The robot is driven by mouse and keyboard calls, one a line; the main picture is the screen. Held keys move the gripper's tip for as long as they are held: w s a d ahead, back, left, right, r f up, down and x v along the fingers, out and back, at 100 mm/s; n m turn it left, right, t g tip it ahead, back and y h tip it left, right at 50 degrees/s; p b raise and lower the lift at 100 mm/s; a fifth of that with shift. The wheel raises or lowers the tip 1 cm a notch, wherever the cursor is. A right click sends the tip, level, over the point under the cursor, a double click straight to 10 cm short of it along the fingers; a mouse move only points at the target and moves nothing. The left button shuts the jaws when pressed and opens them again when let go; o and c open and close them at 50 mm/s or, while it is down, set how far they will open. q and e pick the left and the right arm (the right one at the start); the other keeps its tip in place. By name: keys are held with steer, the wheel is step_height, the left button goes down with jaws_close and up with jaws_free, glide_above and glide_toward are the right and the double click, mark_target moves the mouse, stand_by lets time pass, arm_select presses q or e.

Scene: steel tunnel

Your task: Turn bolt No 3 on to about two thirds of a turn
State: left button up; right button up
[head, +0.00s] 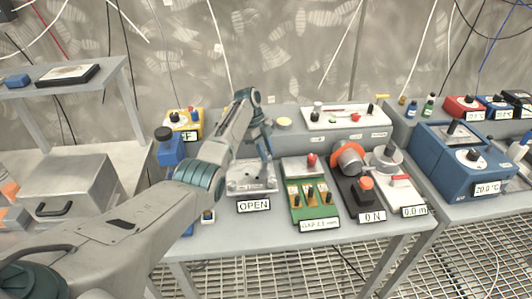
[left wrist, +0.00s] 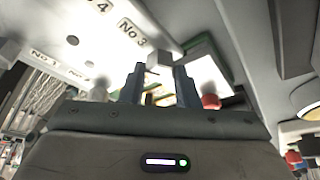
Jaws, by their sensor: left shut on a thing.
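The bolt plate (head: 240,186) is a pale panel on the bench behind the sign "OPEN" (head: 254,205). In the left wrist view, the labels "No 3" (left wrist: 132,32) and "No 4" show on a pale surface. My left gripper (head: 266,160) reaches down over the plate. In the left wrist view, its two fingers (left wrist: 160,72) are shut on a light grey bolt head (left wrist: 160,60) close to the "No 3" label. The bolt's shank and its turn angle cannot be made out. My right gripper is not in view.
A blue bottle (head: 169,150) stands left of the plate. A yellow box (head: 185,123) stands behind.

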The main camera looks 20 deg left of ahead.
arm_select(q)
steer(key=o, duration=1)
steer(key=b+v, duration=0.3)
steer(key=v, duration=0.7)
steer(key=shift+a+r, duration=0.1)
steer(key=shift+r, duration=0.25)
